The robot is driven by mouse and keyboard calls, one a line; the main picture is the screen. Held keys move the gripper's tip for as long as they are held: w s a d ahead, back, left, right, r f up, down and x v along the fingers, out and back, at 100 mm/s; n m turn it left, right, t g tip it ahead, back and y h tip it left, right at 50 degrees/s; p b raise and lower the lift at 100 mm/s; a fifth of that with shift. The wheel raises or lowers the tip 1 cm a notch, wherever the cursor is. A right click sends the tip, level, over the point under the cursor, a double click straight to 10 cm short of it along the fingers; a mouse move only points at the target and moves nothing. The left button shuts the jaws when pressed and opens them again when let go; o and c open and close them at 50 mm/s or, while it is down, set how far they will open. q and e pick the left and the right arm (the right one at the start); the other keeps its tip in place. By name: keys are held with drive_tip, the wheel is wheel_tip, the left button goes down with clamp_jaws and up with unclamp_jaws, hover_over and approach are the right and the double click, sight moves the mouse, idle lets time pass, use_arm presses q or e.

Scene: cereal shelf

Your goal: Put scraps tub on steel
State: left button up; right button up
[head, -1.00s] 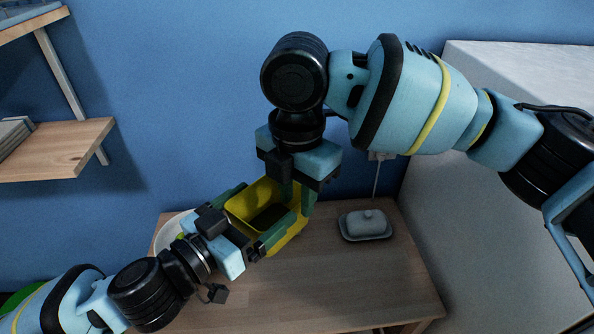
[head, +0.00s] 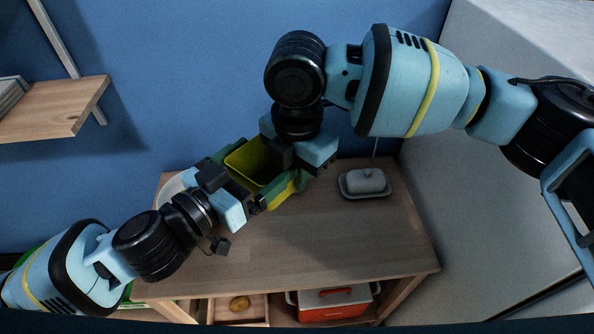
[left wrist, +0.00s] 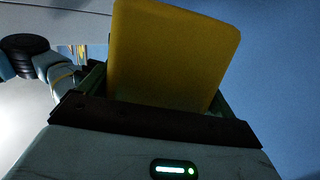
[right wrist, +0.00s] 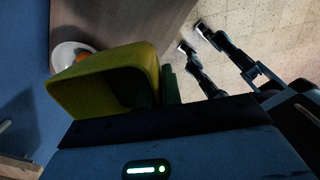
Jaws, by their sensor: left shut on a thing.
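The scraps tub appears to be the yellow open tub (head: 250,159), between my two grippers over the wooden table. My left gripper (head: 240,180) is shut on the tub's left side; in the left wrist view a yellow wall (left wrist: 170,55) stands between its fingers. My right gripper (head: 288,172) is at the tub's right side, coming from above. In the right wrist view the tub (right wrist: 85,85) shows its dark opening, with a green finger (right wrist: 171,85) close against its wall. Whether the right jaws grip is unclear. I cannot tell whether the tub touches the table. No clearly steel surface is identifiable.
The wooden table (head: 330,240) has a grey butter dish (head: 364,183) at right and a pale bowl (head: 172,188) at left, partly hidden. A box with a potato (head: 240,303) and a red cooler (head: 335,303) are below. A large pale block (head: 480,190) stands right.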

use_arm(q)
drive_tip(key=o, duration=0.7)
drive_tip(key=shift+o, duration=0.2)
